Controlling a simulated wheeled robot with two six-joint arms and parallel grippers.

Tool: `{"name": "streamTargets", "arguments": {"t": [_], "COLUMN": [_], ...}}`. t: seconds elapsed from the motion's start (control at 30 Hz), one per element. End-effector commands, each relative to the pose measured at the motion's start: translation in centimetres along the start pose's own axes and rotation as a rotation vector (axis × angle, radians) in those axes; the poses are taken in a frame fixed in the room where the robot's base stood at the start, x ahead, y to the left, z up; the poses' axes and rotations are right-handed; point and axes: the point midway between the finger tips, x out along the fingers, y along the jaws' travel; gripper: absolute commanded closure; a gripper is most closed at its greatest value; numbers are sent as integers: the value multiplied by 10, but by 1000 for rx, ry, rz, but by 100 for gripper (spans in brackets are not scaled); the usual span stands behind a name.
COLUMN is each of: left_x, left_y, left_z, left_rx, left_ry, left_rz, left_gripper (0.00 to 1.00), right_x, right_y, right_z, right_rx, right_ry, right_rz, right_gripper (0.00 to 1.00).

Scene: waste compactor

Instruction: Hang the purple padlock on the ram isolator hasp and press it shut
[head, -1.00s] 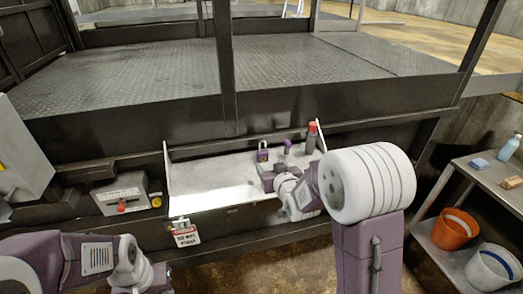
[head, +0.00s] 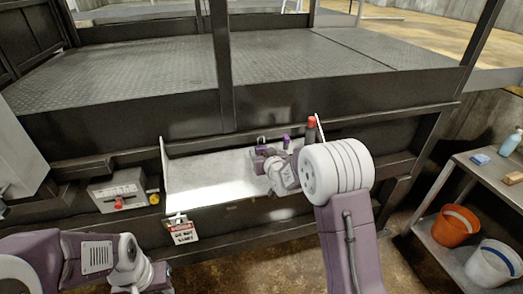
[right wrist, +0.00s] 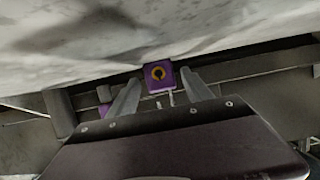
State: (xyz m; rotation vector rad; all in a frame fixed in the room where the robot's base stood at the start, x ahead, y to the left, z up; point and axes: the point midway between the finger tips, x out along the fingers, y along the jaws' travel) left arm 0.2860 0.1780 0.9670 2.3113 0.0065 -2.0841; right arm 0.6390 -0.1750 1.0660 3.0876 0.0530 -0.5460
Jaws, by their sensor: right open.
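The purple padlock (right wrist: 159,78) shows in the right wrist view between the two fingertips of my right gripper (right wrist: 161,86). The fingers are open, with a gap on each side of the padlock. In the head view the padlock (head: 262,142) stands on the pale shelf, mostly hidden behind my right gripper (head: 264,153). A grey isolator box (head: 117,190) with a red handle (head: 119,203) is at the left of the shelf. I cannot make out its hasp clearly. My left arm is at the lower left, and its fingertips are out of the frame.
A second purple item (head: 286,142) and a red-topped can (head: 311,130) stand right of the padlock. A warning tag (head: 182,231) hangs at the front left of the shelf (head: 205,178). A side table with buckets (head: 457,225) is at the right. The shelf's left half is clear.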

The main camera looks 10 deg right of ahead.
Motion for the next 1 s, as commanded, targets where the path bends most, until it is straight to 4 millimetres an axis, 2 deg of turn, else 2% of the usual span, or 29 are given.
{"name": "streamTargets", "arguments": {"t": [0.03,0.1,0.2,0.47,1.0], "left_x": [0,0,0,-5,-28], "left_y": [0,0,0,0,0], "left_z": [0,0,0,0,-3], "left_rx": [0,0,0,0,0], "left_ry": [0,0,0,0,0], "left_rz": [0,0,0,0,0], "left_gripper": [64,64,64,64,64], "right_x": [0,0,0,-3,-14], "right_y": [0,0,0,0,0], "right_z": [0,0,0,-7,-39], "right_rx": [0,0,0,0,0], "right_ry": [0,0,0,1,2], "right_rz": [0,0,0,0,0], "right_gripper": [50,70,93,93,93]}}
